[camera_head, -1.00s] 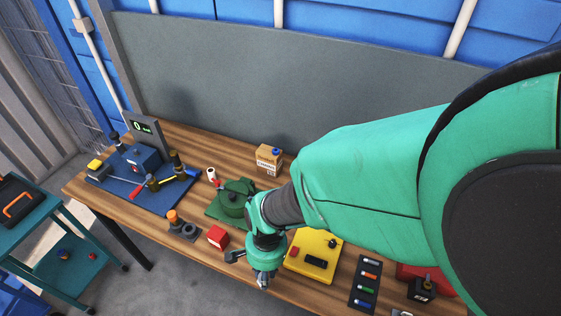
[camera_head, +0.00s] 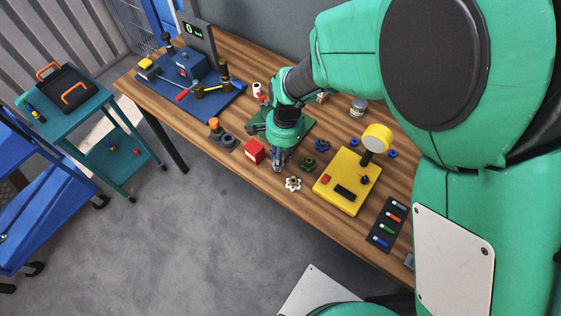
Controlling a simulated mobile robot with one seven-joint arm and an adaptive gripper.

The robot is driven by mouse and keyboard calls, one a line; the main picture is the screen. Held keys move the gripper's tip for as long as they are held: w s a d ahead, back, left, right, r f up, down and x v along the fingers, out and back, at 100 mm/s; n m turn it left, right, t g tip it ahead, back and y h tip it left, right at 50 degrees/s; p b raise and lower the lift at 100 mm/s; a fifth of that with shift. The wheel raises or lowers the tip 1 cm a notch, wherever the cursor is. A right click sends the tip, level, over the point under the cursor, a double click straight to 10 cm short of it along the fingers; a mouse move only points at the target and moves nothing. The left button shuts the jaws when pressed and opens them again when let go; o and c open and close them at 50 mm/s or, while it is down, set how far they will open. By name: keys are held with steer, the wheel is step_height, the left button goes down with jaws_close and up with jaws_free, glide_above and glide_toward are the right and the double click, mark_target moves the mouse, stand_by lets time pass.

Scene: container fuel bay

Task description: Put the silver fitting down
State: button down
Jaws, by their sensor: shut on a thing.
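The fitting is tiny here and mostly covered by the fingers. I cannot tell whether it touches the bench top. A white star-shaped handwheel (camera_head: 293,184) lies on the bench just right of and in front of the gripper.
A yellow plate (camera_head: 345,190) with a round yellow-headed post and a dark marker tray (camera_head: 390,224) lie to the right. Green (camera_head: 308,164) and dark (camera_head: 322,145) handwheels stand close by. A blue fixture board (camera_head: 205,107) fills the left. Bare wood shows along the front edge.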

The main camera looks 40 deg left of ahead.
steer(key=shift+f+b, duration=0.3)
steer(key=shift+f, duration=1.45)
steer(key=shift+f, duration=0.1)
steer(key=c, duration=1.4)
jaws_free()
step_height(320, 180, up, 12)
steer(key=w+p, duration=0.1)
steer(key=shift+w+p, duration=0.15)
steer(key=shift+p, duration=0.15)
steer(key=shift+d, duration=0.1)
